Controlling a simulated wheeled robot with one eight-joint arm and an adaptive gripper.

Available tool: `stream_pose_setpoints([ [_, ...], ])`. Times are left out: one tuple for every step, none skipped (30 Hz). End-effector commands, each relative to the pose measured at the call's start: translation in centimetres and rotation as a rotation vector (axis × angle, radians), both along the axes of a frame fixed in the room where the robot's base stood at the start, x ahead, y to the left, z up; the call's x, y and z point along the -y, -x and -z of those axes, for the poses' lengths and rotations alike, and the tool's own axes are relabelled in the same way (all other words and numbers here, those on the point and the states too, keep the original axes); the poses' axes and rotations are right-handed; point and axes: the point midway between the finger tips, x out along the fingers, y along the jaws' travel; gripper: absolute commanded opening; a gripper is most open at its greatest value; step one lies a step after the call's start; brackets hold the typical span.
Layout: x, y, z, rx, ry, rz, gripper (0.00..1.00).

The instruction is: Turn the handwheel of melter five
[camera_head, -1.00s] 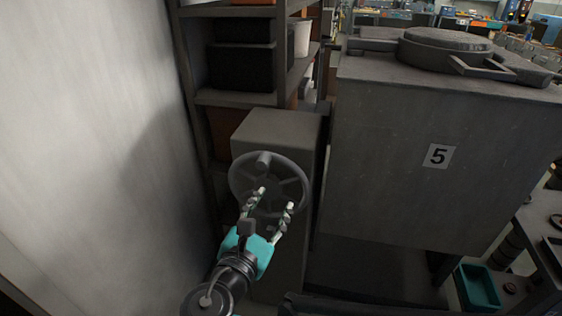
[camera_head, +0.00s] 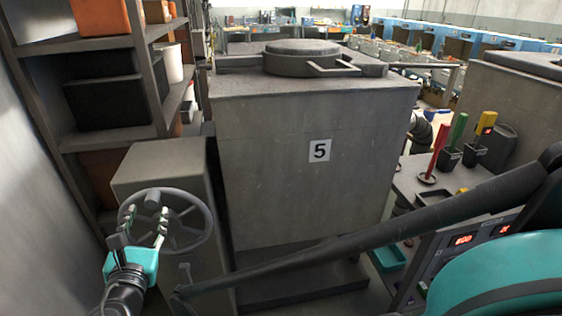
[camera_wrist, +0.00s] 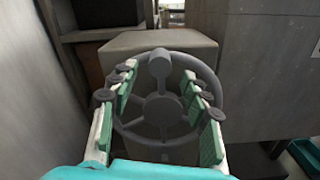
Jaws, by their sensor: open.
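The grey handwheel (camera_head: 208,231) is a spoked ring with a short round knob (camera_head: 152,201) on its rim. It sits on the front of a grey box left of melter five (camera_head: 300,180), which bears a "5" label. In the wrist view, the wheel's hub and spokes (camera_wrist: 162,111) show between my fingers, with the knob (camera_wrist: 160,62) at the top. My gripper (camera_head: 146,216) is open and empty in front of the wheel's left part, its fingertips near the knob. I cannot tell whether they touch it.
A shelf (camera_head: 105,50) with dark bins stands at the left, close to the grey box (camera_head: 160,167). At the right, a bench (camera_head: 420,180) carries a red-handled and other upright tools and red digit displays. A teal bin (camera_head: 388,257) lies low beside the melter.

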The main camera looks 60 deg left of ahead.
Motion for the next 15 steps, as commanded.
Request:
stream_pose_setpoints([
  [-1.0, -0.4, 0.0, 0.000, 0.000, 0.002, 0.47],
  [-1.5, -0.6, 0.0, 0.000, 0.000, 0.002, 0.47],
  [-2.0, -0.8, 0.0, 0.000, 0.000, 0.002, 0.47],
  [-2.4, -1.0, 0.0, 0.000, 0.000, 0.002, 0.47],
  [-2.8, -1.1, 0.0, 0.000, 0.000, 0.002, 0.47],
  [-3.3, -1.2, 0.0, 0.000, 0.000, 0.001, 0.47],
  [-3.6, -1.3, 0.0, 0.000, 0.000, 0.001, 0.47],
  [-3.9, -1.4, 0.0, 0.000, 0.000, 0.001, 0.47],
  [-4.2, -1.5, 0.0, 0.000, 0.000, 0.000, 0.47],
  [-4.3, -1.6, 0.0, 0.000, 0.000, 0.000, 0.47],
  [-4.5, -1.6, 0.0, 0.000, 0.000, 0.000, 0.47],
  [-4.6, -1.7, 0.0, 0.000, 0.000, 0.000, 0.47],
  [-4.7, -1.7, 0.0, 0.000, 0.000, 0.000, 0.47],
  [-4.8, -1.7, 0.0, 0.000, 0.000, 0.000, 0.47],
  [-4.8, -1.7, 0.0, 0.000, 0.000, 0.000, 0.47],
])
